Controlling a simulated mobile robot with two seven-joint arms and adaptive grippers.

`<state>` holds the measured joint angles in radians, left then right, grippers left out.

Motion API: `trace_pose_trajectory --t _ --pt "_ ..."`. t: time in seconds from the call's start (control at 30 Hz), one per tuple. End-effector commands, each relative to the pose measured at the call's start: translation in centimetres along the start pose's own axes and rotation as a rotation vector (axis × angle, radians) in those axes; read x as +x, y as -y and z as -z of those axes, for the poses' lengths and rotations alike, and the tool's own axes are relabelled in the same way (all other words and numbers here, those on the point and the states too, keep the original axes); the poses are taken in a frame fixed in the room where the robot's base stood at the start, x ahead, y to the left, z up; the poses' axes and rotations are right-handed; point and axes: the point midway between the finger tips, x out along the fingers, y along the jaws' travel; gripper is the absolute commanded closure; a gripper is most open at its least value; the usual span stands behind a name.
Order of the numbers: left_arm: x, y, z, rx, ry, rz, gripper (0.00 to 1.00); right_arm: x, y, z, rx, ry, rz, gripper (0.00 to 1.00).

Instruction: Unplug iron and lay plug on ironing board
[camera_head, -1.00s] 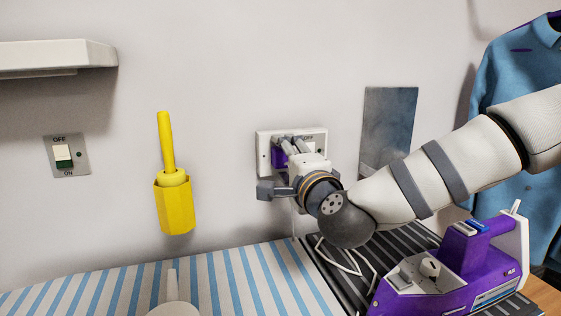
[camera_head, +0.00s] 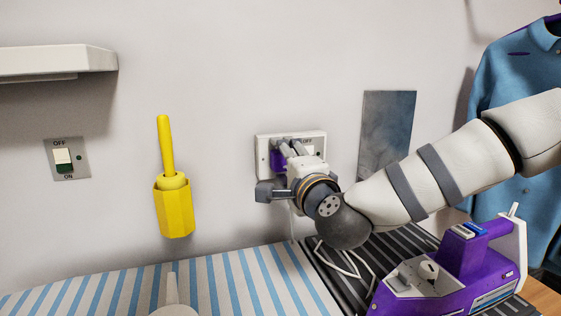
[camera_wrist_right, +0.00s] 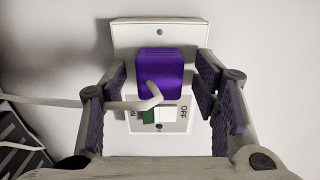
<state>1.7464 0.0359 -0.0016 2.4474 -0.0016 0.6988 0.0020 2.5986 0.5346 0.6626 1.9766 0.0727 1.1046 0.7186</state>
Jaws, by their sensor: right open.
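The purple plug (camera_wrist_right: 160,75) sits in the white wall socket (camera_wrist_right: 140,35), its pale cord coming out toward the camera. In the head view the plug (camera_head: 278,160) is partly hidden by my right gripper (camera_head: 290,146). In the right wrist view my right gripper (camera_wrist_right: 161,88) is open, one finger on each side of the plug, with gaps visible. The purple and white iron (camera_head: 450,272) rests on a dark ribbed surface at the lower right. The blue-and-white striped ironing board (camera_head: 225,285) lies below the socket. My left gripper is not in view.
A yellow holder with a handle (camera_head: 174,208) hangs on the wall. A wall switch (camera_head: 66,159) and a white shelf (camera_head: 55,62) are farther left. A blue shirt (camera_head: 520,120) hangs at the right. A pale object (camera_head: 174,300) shows at the bottom edge. Much of the visible board is bare.

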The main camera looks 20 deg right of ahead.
Motion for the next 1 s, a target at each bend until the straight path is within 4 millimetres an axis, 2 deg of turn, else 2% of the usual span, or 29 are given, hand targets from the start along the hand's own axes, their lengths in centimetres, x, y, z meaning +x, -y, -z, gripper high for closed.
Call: trace_pose_trajectory --t 0.7,0.73,0.77,0.97,1.0 --pt "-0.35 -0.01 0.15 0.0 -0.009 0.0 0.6 0.0 0.01 -0.01 0.0 0.0 0.0 0.45" --pt "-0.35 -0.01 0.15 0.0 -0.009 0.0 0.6 0.0 0.0 -0.01 0.0 0.0 0.0 0.47" --pt "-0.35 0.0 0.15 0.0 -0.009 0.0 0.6 0.01 0.0 -0.01 0.0 0.0 0.0 0.54" --pt "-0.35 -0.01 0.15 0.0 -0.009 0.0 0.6 0.01 0.0 0.0 0.0 0.0 0.0 0.99" --pt "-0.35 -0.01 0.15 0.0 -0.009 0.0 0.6 0.01 0.0 -0.01 0.0 0.0 0.0 1.0"
